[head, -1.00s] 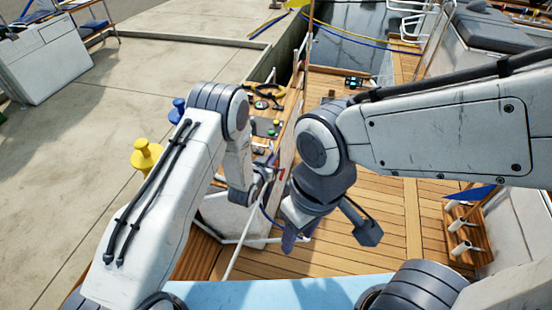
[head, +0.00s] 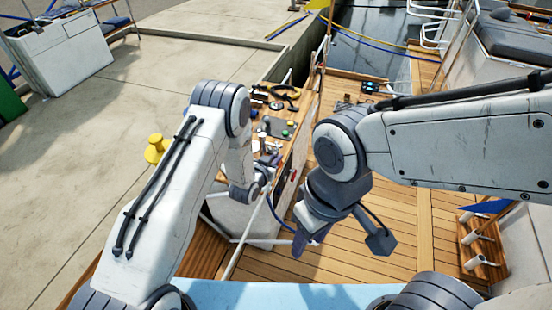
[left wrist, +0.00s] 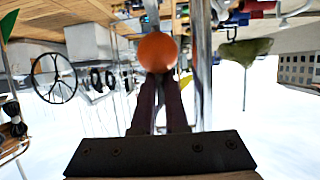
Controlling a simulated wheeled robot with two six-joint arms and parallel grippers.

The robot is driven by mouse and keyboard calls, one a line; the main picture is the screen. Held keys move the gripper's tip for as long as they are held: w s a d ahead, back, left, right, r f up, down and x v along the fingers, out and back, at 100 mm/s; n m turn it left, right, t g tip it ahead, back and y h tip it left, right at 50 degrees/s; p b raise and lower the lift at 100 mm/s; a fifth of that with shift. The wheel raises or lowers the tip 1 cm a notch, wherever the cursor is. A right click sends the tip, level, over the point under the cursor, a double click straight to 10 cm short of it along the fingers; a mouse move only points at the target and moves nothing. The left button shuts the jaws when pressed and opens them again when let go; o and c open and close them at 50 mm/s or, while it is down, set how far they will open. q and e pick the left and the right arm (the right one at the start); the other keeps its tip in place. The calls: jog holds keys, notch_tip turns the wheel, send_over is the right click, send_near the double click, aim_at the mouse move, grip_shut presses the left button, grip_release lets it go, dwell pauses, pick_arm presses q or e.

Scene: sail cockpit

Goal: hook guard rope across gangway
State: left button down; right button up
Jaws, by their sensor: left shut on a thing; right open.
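My left gripper (head: 270,168) is at the wooden console panel beside the gangway side, its tips small and partly hidden in the head view. In the left wrist view its dark fingers (left wrist: 160,100) are closed with an orange ball (left wrist: 157,52) at their tips. I cannot make out a rope clearly attached to the ball. A thin pale line (head: 246,232) runs down to the lower left from near that gripper; I cannot tell whether it is rope or rail. My right gripper (head: 309,242) is open and empty, low over the wooden deck.
A yellow bollard (head: 157,149) is on the concrete quay. A wooden rack (head: 482,245) stands on the right. The planked deck (head: 385,235) is mostly clear.

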dwell(0.3)
pick_arm(q)
jog(key=c, duration=0.9)
grip_release()
jog(key=shift+o, duration=0.2)
jog(key=b+v, duration=0.2)
jog(key=v, duration=0.8)
jog(key=s+d+r+m+g+y, duration=0.2)
jog(key=s+d+r+g, duration=0.35)
jog(key=s+r, duration=0.3)
jog(key=s+a+r+g, duration=0.1)
jog(key=s+r+g, duration=0.1)
jog(key=s, duration=0.5)
jog(key=s+a+r+g+y, duration=0.1)
jog(key=s+r, duration=0.3)
jog(key=s, duration=0.4)
jog(key=s+a+r+g+y, duration=0.1)
jog(key=s+a+r+g, duration=0.1)
jog(key=s, duration=0.6)
jog(key=shift+a+r+m+g, duration=0.3)
jog(key=shift+r+m+g, duration=0.1)
jog(key=shift+r+g, duration=0.6)
